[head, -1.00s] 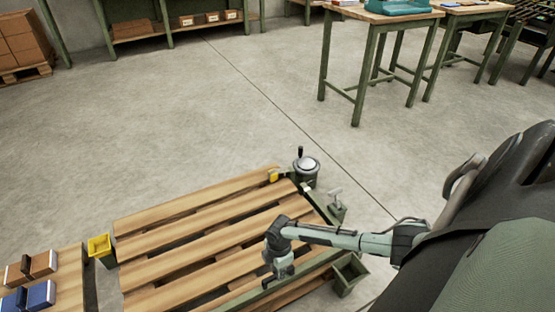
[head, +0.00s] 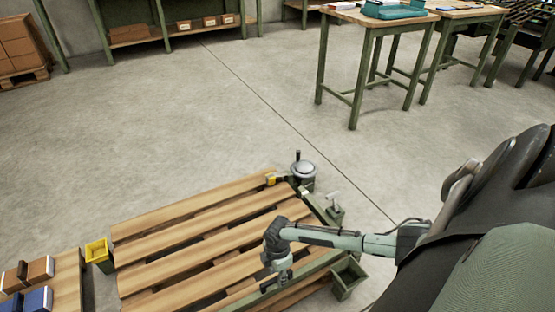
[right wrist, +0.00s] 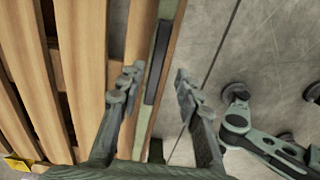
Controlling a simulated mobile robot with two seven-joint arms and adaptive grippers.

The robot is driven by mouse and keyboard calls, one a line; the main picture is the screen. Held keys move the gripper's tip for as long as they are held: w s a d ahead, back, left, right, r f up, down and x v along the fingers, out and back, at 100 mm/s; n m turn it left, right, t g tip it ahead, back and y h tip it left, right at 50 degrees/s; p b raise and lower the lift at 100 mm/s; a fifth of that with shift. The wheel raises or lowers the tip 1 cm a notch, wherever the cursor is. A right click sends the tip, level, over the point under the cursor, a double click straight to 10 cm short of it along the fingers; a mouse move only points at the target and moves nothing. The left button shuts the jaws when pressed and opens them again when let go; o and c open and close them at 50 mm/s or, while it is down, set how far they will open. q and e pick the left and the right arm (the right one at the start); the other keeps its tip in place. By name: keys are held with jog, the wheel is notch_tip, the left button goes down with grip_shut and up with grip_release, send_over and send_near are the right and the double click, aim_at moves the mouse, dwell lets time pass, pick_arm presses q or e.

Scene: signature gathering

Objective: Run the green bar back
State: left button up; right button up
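A long green bar (head: 312,269) lies across the near end of a slatted wooden table (head: 190,245). In the right wrist view the green bar (right wrist: 168,20) runs lengthwise beside the wooden slats, with a dark strip (right wrist: 157,62) on it. My right gripper (head: 280,276) is over the bar, pointing down. In the right wrist view its two fingers (right wrist: 158,75) are apart, one on each side of the dark strip, with visible gaps. I cannot tell how far above the bar the fingertips are. My left gripper is not in view.
A round grey-topped device (head: 303,171) and a green box (head: 347,275) stand along the table's right side. Another wooden surface with brown and blue boxes (head: 38,299) is at lower left. Open floor lies beyond.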

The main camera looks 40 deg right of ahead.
notch_tip(320, 180, up, 10)
jog(key=shift+r, duration=0.2)
dwell(0.5)
